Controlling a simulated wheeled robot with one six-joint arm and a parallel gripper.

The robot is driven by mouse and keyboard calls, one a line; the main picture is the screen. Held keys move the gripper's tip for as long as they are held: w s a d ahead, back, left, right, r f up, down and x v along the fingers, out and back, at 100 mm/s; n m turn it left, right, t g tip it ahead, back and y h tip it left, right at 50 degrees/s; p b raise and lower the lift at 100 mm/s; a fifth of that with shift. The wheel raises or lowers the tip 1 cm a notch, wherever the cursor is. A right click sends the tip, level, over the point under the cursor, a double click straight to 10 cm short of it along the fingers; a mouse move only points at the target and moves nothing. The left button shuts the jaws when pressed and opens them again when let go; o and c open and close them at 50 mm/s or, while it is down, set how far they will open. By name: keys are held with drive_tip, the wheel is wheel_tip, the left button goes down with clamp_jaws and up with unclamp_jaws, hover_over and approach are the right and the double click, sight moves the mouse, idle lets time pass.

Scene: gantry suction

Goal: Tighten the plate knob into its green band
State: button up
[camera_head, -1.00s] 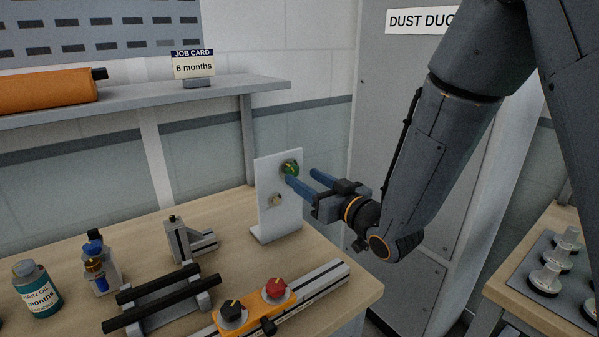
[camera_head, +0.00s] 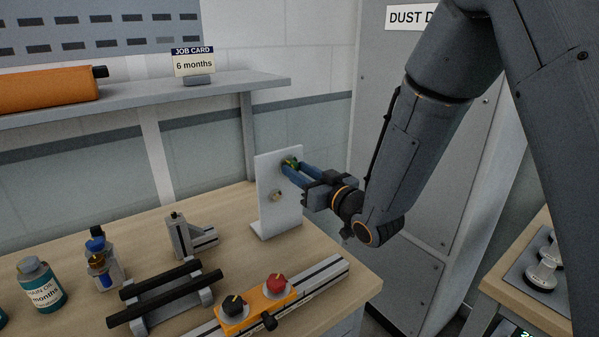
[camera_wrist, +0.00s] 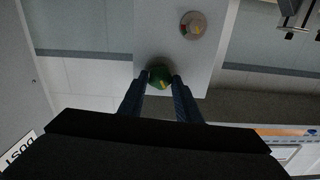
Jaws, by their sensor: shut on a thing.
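The white upright plate (camera_head: 284,215) stands on the bench and also shows in the wrist view (camera_wrist: 172,22). The plate knob, green with a yellow mark, sits near the plate's upper edge in the head view and between my fingertips in the wrist view (camera_wrist: 160,76). My gripper (camera_head: 287,168) is shut on the knob, with a blue finger on each side of it (camera_wrist: 160,80). The fingers partly hide the knob in the head view. A second round fitting (camera_head: 277,195) sits lower on the plate; in the wrist view it shows red and green parts (camera_wrist: 193,25). I cannot tell where the knob's pointer stands against a green band.
An orange block with a black and a red knob (camera_head: 257,305) sits on a rail in front of the plate. Black bars (camera_head: 160,290), a grey bracket (camera_head: 190,238) and bottles (camera_head: 42,285) stand to the left. A grey cabinet (camera_head: 440,220) rises behind my arm.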

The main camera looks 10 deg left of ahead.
drive_tip(key=m, duration=0.4)
drive_tip(key=shift+m, duration=2.5)
drive_tip(key=o, duration=1.1)
drive_tip(key=shift+c, duration=0.2)
drive_tip(key=shift+d, duration=0.1)
drive_tip(key=b+v, duration=0.2)
drive_tip(key=v, duration=0.5)
drive_tip(key=shift+s+d, duration=0.2)
drive_tip(key=shift+s, duration=0.05)
